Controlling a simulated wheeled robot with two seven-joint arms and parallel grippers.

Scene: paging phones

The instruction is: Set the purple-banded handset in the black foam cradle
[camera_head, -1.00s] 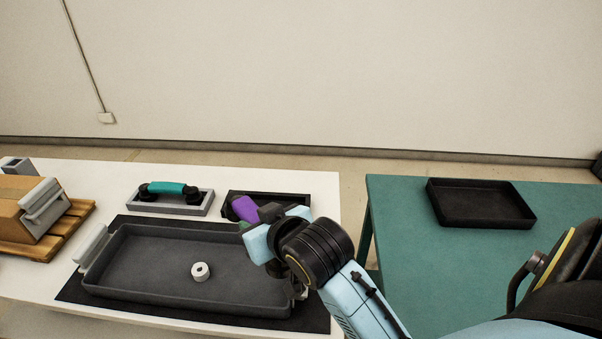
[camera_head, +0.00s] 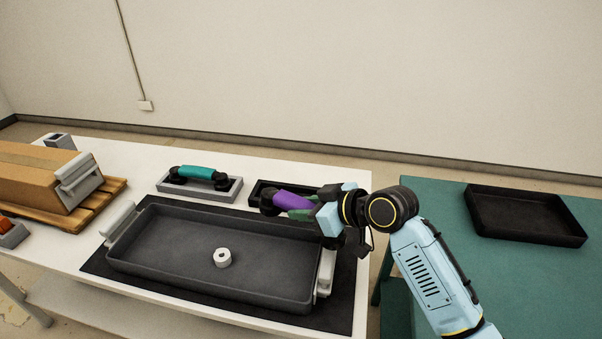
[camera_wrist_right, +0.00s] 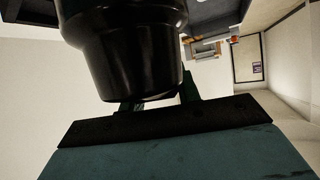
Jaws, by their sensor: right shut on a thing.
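The purple-banded handset (camera_head: 293,200) is held in my right gripper (camera_head: 308,206), whose jaws are shut on it. It is tilted, with one black end to the left. The black foam cradle (camera_head: 256,187) lies behind and below it on the white table, partly hidden by the handset and gripper. I cannot tell whether the handset touches the cradle. In the right wrist view a large black rounded part, likely the handset's end (camera_wrist_right: 130,50), fills the top in front of the jaws. My left gripper is not in view.
A teal-banded handset (camera_head: 198,172) sits in a grey cradle (camera_head: 232,190) to the left. A dark tray (camera_head: 180,275) holding a white roll (camera_head: 222,257) lies in front on a black mat. A box (camera_head: 35,168) on a pallet stands left. An empty black tray (camera_head: 520,213) lies on the green table.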

